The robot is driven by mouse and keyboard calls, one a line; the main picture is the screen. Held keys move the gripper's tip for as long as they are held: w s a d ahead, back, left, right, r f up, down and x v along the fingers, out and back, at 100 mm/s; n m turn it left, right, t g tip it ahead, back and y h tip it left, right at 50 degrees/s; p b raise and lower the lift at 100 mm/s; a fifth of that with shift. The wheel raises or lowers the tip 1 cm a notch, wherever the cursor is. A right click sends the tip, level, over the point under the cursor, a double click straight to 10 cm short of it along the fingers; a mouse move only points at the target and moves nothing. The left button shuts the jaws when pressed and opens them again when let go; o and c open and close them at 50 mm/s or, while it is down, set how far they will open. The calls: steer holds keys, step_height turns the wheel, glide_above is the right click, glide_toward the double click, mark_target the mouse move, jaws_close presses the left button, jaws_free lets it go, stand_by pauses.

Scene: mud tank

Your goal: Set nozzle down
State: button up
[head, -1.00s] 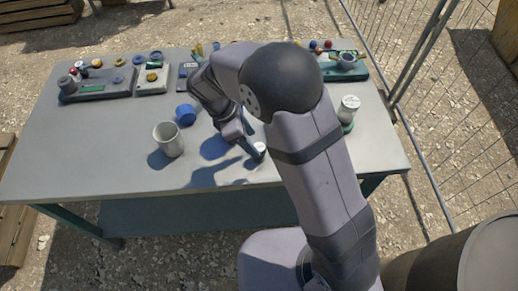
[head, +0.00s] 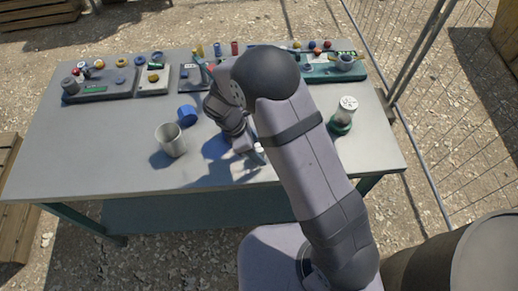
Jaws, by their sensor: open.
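A small pale, white-topped piece (head: 260,149), which looks like the nozzle, stands near the front edge of the grey table (head: 110,150). My arm partly covers it, so its full shape is hidden. My gripper (head: 250,151) is low over the table, just left of this piece, with its fingers pointing down and right. The fingers are small and dark here. The jaws are open. I cannot tell whether a finger still touches the piece.
A pale cup (head: 171,141) and a blue cap-like piece (head: 187,115) stand to the left. A white-topped jar with a green base (head: 344,117) stands right. Panels with coloured knobs (head: 100,85) line the back. The front left of the table is clear.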

steer(key=shift+x, duration=0.75)
steer(key=c, duration=1.3)
steer(key=shift+o, duration=0.2)
steer(key=shift+r, duration=0.1)
